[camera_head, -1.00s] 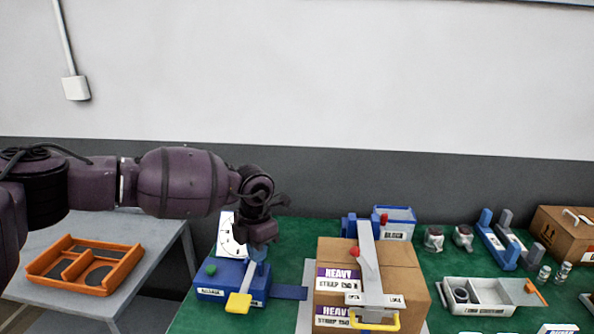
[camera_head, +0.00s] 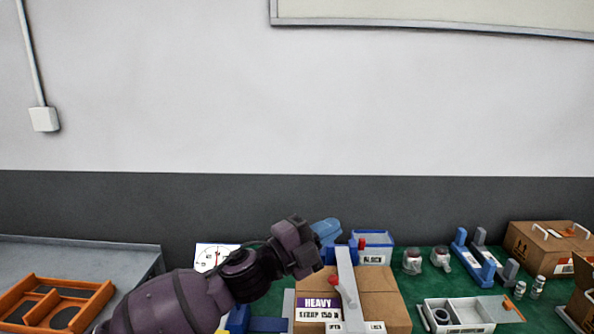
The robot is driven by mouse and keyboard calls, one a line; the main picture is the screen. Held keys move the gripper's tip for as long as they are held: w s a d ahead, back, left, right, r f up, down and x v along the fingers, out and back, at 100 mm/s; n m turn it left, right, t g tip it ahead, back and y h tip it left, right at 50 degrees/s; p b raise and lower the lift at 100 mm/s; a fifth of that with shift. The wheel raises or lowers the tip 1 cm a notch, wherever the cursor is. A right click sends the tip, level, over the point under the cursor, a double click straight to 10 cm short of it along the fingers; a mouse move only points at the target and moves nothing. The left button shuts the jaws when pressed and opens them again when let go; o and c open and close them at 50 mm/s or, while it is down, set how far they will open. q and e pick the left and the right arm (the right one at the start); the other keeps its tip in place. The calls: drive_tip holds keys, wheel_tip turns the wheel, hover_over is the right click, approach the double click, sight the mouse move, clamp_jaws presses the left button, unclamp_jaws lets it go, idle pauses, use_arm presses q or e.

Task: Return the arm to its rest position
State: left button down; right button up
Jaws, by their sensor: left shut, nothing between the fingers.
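My left arm is dark purple and comes in from the lower left, bent upward at the wrist. My left gripper (camera_head: 327,231) has light-blue fingers. They are shut with nothing between them and point to the right, in front of the grey wall band. The gripper shows just above the cardboard box marked HEAVY (camera_head: 385,298) and its pale lever (camera_head: 347,275). The forearm hides much of the blue device (camera_head: 266,324) at the lower left of the box. My right gripper is not in view.
A white dial card (camera_head: 212,255) stands behind the wrist. A blue bin (camera_head: 373,238) is behind the box. An orange tray (camera_head: 92,298) lies on the grey table at left. At right are blue and grey stands, a white tray (camera_head: 470,328) and another carton (camera_head: 535,245).

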use_arm(q)
drive_tip(key=s+a+f+n+t+y, duration=0.25)
drive_tip(key=a+f+n+y, duration=0.45)
drive_tip(key=a+f+n, duration=0.35)
drive_tip(key=s+a+f+n+t+y, duration=0.2)
drive_tip(key=a+f+n+t+y, duration=0.2)
drive_tip(key=a+f+n+y, duration=0.5)
drive_tip(key=s+a+f+n+g+y, duration=0.1)
drive_tip(key=s+a+f+n+g, duration=0.1)
drive_tip(key=s+a+f+n, duration=0.2)
drive_tip(key=s+a+f+n+g+y, duration=0.2)
drive_tip(key=s+a+f, duration=0.7)
drive_tip(key=s+f, duration=0.6)
drive_tip(key=s+n, duration=0.1)
drive_tip(key=s, duration=0.2)
drive_tip(key=shift+a+f+n, duration=0.35)
drive_tip(key=shift+a+f, duration=0.05)
drive_tip(key=shift+g, duration=0.25)
